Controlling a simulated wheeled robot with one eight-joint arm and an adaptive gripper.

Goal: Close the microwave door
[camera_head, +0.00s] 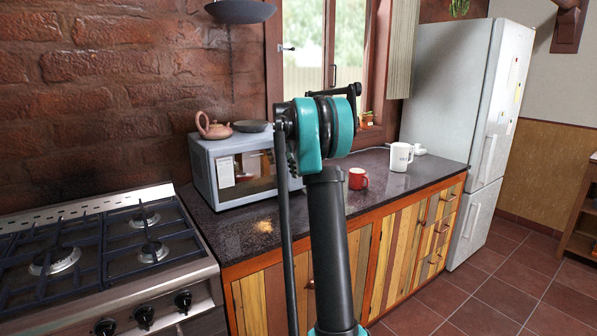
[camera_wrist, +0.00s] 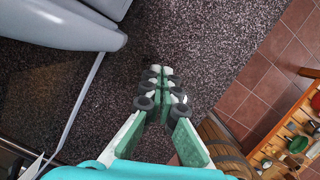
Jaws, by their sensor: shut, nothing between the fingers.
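The grey microwave (camera_head: 204,172) stands on the dark counter against the brick wall in the head view. Its front shows a dark, reflective window (camera_head: 252,170), and my arm covers its right side. I cannot tell the angle of the door. In the wrist view, a smooth grey body, apparently the microwave (camera_wrist: 75,28), fills the top left corner. My gripper (camera_wrist: 162,74) is shut and empty in the wrist view, over the speckled counter. It is to the right of the grey body and apart from it. The gripper is hidden in the head view.
A teapot (camera_head: 213,128) and a dark dish (camera_head: 251,126) sit on the microwave. A red mug (camera_head: 357,179) and a white mug (camera_head: 401,157) stand on the counter (camera_head: 240,222), right of my arm. A gas stove (camera_head: 100,248) adjoins at the left. The fridge (camera_head: 447,90) stands at the right.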

